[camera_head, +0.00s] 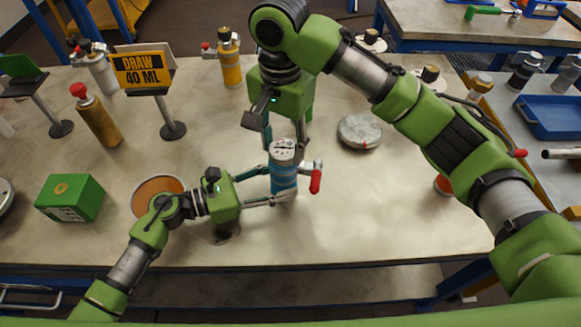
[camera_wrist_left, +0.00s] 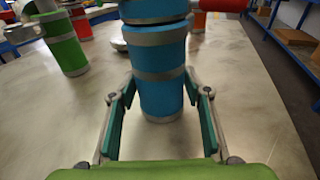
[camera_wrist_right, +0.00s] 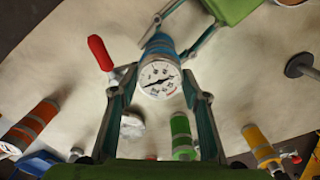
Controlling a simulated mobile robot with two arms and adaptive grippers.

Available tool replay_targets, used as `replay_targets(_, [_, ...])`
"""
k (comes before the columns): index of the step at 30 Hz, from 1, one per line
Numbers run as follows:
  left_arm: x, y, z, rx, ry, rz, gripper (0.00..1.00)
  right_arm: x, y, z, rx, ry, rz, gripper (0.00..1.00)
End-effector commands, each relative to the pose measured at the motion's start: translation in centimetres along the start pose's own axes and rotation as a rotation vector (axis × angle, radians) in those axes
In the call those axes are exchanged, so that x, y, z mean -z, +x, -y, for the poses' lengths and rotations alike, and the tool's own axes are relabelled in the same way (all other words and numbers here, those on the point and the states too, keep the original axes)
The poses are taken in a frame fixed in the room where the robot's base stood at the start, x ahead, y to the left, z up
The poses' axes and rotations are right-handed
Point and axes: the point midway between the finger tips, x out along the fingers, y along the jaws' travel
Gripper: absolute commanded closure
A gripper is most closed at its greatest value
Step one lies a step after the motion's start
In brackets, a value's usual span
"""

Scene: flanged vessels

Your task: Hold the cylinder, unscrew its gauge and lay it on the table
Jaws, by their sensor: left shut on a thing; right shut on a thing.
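The blue cylinder (camera_head: 284,186) with grey bands stands upright near the table's middle; it fills the centre of the left wrist view (camera_wrist_left: 160,95). A valve with a red handle (camera_head: 315,181) sticks out beside its top. My left gripper (camera_head: 278,186) is shut on the cylinder's body, one finger on each side. The round white-faced gauge (camera_wrist_right: 158,80) sits at the cylinder's top, in line with it. My right gripper (camera_head: 283,150) reaches down from above and is shut on the gauge. Whether the thread is still engaged cannot be seen.
An orange-topped round thing (camera_head: 158,190) and a green box (camera_head: 70,198) lie to the left. A grey disc (camera_head: 360,131) lies right of the grippers. The front right of the table (camera_head: 400,215) is clear.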

Motion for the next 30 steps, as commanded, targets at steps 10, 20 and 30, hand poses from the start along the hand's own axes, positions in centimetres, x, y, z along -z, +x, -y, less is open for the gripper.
replay_targets(10, [0.01,-0.02,-0.04,-0.001,0.000,0.000,0.73,0.00,0.00,-0.05,-0.002,-0.458,0.001,0.85])
replay_targets(20, [0.02,-0.02,-0.05,-0.001,0.000,0.000,0.73,0.00,-0.01,-0.07,-0.003,-0.906,0.002,0.85])
replay_targets(30, [0.02,-0.03,-0.07,-0.002,0.000,0.000,0.73,0.00,-0.01,-0.11,-0.004,-1.159,0.004,0.85])
